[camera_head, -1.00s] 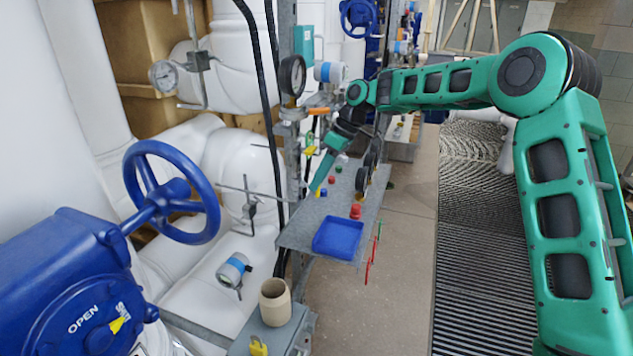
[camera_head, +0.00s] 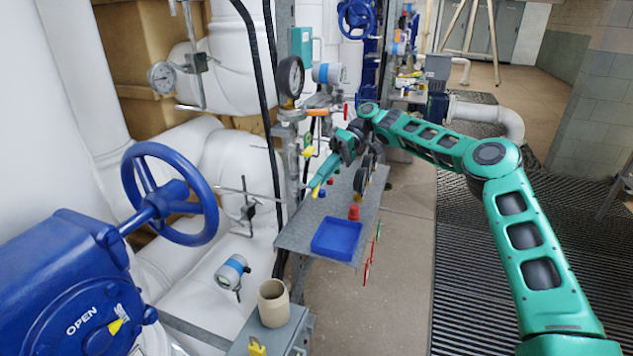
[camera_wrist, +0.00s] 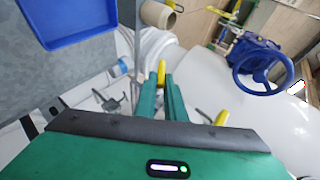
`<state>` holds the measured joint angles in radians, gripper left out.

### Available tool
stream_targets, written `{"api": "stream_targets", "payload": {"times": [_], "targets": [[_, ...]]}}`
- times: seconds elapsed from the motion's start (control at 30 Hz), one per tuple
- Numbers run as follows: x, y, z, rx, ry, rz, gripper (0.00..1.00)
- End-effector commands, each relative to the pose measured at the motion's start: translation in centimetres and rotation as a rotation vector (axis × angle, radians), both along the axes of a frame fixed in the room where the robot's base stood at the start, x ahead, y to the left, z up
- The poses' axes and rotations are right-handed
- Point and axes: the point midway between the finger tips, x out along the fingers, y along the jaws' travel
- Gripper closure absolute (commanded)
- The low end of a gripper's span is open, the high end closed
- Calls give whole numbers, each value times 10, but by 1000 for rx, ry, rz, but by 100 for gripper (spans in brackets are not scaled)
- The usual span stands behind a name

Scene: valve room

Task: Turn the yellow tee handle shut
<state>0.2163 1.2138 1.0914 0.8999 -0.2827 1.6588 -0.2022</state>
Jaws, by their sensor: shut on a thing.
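A yellow tee handle (camera_wrist: 161,73) shows between the tips of my gripper in the wrist view. My gripper (camera_wrist: 162,88) is shut on it, with one green finger on each side. A second yellow piece (camera_wrist: 221,117) shows right of the fingers; I cannot tell whether it belongs to the same handle. In the head view my gripper (camera_head: 315,186) reaches down and left, by the left edge of the grey shelf. The handle there is small and mostly hidden by the fingers.
The grey shelf (camera_head: 302,238) carries a blue tray (camera_head: 337,238) and a red knob (camera_head: 354,212). A gauge (camera_head: 291,77), an orange lever (camera_head: 318,112) and pipes crowd the area behind. A blue handwheel (camera_head: 170,192) and beige cup (camera_head: 273,303) are nearer.

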Motion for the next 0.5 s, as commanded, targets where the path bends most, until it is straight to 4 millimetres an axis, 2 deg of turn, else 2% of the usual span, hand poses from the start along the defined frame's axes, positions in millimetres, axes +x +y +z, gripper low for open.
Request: {"api": "stream_targets", "payload": {"times": [0.03,0.5], "targets": [[5,-4,-4,7,22,-16,100],[6,-5,-7,35,111,-14,100]]}}
